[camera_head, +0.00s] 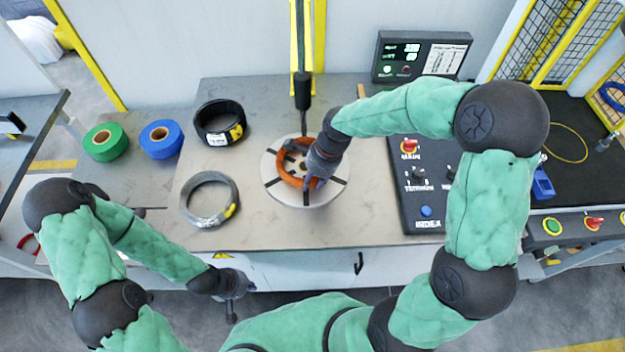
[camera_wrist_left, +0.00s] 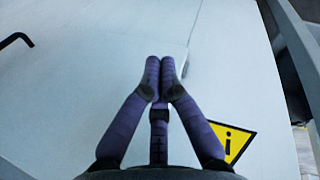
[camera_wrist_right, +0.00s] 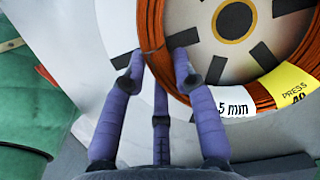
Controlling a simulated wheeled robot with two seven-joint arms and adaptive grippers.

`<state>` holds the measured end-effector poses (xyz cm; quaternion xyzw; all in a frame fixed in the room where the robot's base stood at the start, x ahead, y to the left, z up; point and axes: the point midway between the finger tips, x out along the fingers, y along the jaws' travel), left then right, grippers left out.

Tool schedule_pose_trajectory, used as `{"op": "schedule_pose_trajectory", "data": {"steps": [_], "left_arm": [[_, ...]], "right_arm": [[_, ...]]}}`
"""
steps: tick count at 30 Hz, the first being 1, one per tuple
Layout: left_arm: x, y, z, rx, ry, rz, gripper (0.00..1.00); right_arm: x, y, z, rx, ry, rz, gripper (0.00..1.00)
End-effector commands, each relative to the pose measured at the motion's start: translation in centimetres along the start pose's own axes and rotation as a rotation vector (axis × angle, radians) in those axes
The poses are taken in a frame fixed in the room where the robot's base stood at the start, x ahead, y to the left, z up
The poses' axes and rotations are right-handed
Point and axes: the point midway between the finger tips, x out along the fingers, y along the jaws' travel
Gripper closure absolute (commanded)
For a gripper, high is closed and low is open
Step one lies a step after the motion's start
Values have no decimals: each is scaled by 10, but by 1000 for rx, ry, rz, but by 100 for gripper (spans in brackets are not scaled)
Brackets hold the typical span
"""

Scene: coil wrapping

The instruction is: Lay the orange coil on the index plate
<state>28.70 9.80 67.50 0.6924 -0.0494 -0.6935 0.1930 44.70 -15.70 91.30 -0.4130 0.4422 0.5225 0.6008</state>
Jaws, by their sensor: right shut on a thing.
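The orange coil (camera_head: 279,172) is over the round white index plate (camera_head: 322,195), around its central hub. In the right wrist view the coil (camera_wrist_right: 151,28) shows a white and a yellow label, and the plate's dark slots (camera_wrist_right: 268,55) show through its opening. I cannot tell whether the coil rests flat on the plate or sits just above it.
A black coil (camera_head: 207,133) and a grey coil (camera_head: 190,213) lie left of the plate. Green (camera_head: 103,155) and blue (camera_head: 175,128) tape rolls lie farther left. A dark post (camera_head: 302,90) hangs above the plate. A control panel (camera_head: 418,205) is to the right.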

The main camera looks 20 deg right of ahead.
Motion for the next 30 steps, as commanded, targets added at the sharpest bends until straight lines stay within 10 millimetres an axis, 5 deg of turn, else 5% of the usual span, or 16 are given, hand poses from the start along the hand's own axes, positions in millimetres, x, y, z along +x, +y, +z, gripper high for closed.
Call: {"op": "schedule_pose_trajectory", "data": {"steps": [3,4,6,20,30], "left_arm": [[1,0,0,0,0,0,100],[1,0,0,0,0,0,100],[0,0,0,0,0,0,100],[-3,1,0,0,0,0,100],[-23,8,1,0,0,0,100]], "right_arm": [[0,-2,0,0,-1,-7,100],[2,0,-1,0,0,0,68],[2,0,-1,0,0,0,49],[-7,0,0,0,0,-1,48],[-70,-1,1,1,0,-4,48]]}}
